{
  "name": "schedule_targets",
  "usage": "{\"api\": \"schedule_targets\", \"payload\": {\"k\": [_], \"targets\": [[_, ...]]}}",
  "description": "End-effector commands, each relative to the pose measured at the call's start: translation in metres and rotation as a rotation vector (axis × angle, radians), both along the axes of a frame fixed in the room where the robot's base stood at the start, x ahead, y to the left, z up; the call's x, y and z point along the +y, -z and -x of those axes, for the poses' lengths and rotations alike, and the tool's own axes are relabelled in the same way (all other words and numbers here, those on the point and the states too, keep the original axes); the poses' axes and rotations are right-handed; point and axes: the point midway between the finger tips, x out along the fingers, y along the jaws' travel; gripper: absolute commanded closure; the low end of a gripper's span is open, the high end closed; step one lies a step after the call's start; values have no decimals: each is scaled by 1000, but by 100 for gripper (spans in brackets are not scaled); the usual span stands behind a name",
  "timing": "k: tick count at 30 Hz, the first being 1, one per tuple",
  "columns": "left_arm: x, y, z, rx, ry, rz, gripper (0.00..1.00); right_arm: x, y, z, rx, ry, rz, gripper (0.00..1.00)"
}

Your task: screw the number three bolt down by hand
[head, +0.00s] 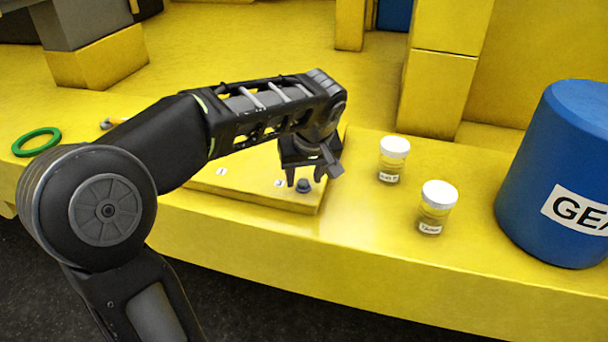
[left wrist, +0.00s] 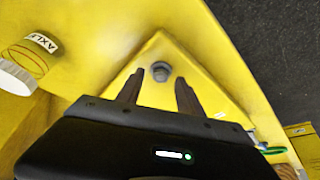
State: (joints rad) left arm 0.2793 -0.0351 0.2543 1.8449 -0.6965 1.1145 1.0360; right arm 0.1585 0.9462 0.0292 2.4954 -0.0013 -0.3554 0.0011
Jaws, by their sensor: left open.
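A dark grey bolt (head: 303,186) stands near the front right corner of a raised yellow plate (head: 240,187). A small white label (head: 280,184) lies just left of it, too small to read surely. My left gripper (head: 308,172) is directly over the bolt, pointing down, with its fingers open. In the left wrist view the bolt (left wrist: 160,71) appears near the plate's corner, between and slightly beyond the tips of the two spread fingers of the gripper (left wrist: 158,79). The fingers do not appear to touch it. My right gripper is not in view.
Two white-lidded jars (head: 394,158) (head: 437,207) stand right of the plate. A blue drum (head: 560,165) marked "GEA" is at the far right. A green ring (head: 37,142) lies at the left. Yellow blocks (head: 440,90) rise behind. The yellow surface's front edge is close.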

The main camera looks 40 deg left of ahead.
Motion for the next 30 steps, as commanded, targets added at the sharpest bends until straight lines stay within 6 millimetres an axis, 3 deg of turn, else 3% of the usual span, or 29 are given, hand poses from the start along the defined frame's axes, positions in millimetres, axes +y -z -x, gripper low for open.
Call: {"api": "schedule_targets", "payload": {"k": [10, 26, 30], "targets": [[2, 6, -2, -1, -1, 1, 56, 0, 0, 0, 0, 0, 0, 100], [2, 6, -2, -1, -1, 1, 99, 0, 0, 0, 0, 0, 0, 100], [2, 6, -2, -1, -1, 1, 100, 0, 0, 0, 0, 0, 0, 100]]}}
